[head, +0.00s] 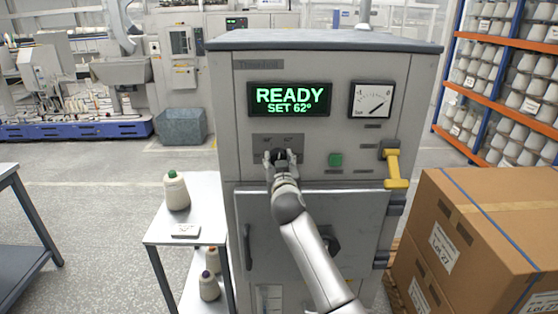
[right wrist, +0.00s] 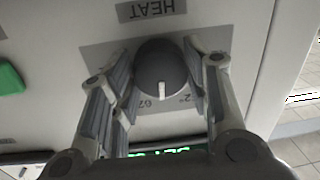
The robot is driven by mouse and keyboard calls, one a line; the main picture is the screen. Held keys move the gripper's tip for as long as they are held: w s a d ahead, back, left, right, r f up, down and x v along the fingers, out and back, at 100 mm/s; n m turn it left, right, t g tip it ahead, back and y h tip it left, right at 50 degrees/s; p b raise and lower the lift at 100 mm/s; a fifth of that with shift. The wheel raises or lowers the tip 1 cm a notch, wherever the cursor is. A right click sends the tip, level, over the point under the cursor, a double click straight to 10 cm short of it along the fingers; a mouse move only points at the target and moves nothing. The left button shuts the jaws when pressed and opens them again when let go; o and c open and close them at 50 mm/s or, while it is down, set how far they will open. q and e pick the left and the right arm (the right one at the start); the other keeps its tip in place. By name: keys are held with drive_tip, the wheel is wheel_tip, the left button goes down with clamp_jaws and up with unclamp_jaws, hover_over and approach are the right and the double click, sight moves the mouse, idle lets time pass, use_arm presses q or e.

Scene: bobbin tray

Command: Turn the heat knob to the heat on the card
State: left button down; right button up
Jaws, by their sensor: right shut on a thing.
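The dark round heat knob (right wrist: 158,78) sits on a grey plate on the machine front, with a HEAT label (right wrist: 152,9) that appears upside down in the right wrist view. Its white pointer mark lies toward the printed figures, which are partly hidden. My right gripper (head: 282,156) is at the knob with its fingers on either side, shut on it; it also shows in the right wrist view (right wrist: 160,84). The display (head: 289,99) reads READY, SET 62°. A small white card (head: 186,230) lies on the side table; its writing is too small to read. My left gripper is not in view.
The side table (head: 208,236) holds a cone of thread (head: 176,191). A green button (head: 335,160) and a yellow lever (head: 394,168) are right of the knob. A dial gauge (head: 371,99) is above them. Cardboard boxes (head: 480,235) stand at the right.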

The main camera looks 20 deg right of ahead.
drive_tip(key=shift+r+n+g+h+p, duration=0.15)
drive_tip(key=shift+n+p, duration=0.4)
drive_tip(key=shift+n, duration=1.15)
drive_tip(key=shift+f+n+g+h+p, duration=0.15)
drive_tip(key=shift+n+p, duration=0.35)
drive_tip(key=shift+n, duration=1.2)
drive_tip(key=o, duration=1)
drive_tip(key=shift+o, duration=0.2)
drive_tip(key=f+v, duration=0.1)
drive_tip(key=v, duration=1.1)
drive_tip(key=shift+r, duration=0.5)
